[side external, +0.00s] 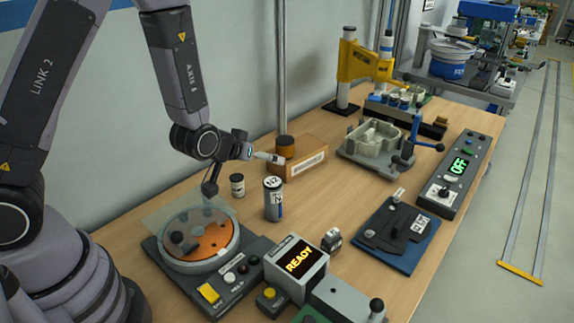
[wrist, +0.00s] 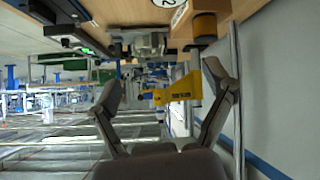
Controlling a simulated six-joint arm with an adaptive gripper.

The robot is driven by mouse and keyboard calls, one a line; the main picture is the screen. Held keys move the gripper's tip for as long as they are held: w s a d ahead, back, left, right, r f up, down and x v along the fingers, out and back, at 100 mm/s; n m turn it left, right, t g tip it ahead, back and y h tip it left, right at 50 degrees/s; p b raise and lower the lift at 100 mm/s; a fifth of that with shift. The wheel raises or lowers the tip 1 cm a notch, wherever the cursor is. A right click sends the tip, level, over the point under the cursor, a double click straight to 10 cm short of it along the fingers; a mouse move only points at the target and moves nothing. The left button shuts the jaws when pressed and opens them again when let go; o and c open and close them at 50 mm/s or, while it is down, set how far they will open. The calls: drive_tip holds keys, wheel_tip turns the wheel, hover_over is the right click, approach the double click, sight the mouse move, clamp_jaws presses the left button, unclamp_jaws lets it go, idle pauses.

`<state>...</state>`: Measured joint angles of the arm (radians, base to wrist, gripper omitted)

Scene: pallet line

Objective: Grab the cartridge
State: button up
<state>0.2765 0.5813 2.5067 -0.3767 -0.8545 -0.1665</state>
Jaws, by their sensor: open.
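The cartridge appears to be the grey cylinder with a white label (side external: 273,199), upright on the wooden bench in the side external view. Its rounded, lettered white part shows at the top edge of the wrist view (wrist: 179,15), where the picture is upside down and most of it is cut off. My gripper (side external: 243,168) is above and a little left of the cartridge in the side view, apart from it. In the wrist view my gripper (wrist: 161,78) is open, its two fingers spread with nothing between them.
A small dark jar (side external: 237,185) stands left of the cartridge. A round orange-plate device (side external: 203,241) and a READY display (side external: 299,261) are in front.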

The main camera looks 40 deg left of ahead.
drive_tip(key=m+t+y, duration=0.1)
drive_tip(key=t, duration=0.1)
approach(267, 188)
drive_tip(key=x, duration=0.5)
drive_tip(key=shift+w+d, duration=0.1)
drive_tip(key=shift+w, duration=0.05)
drive_tip(key=x, duration=0.7)
drive_tip(key=shift+w+f, duration=0.1)
drive_tip(key=shift+w, duration=0.05)
drive_tip(key=c, duration=1.3)
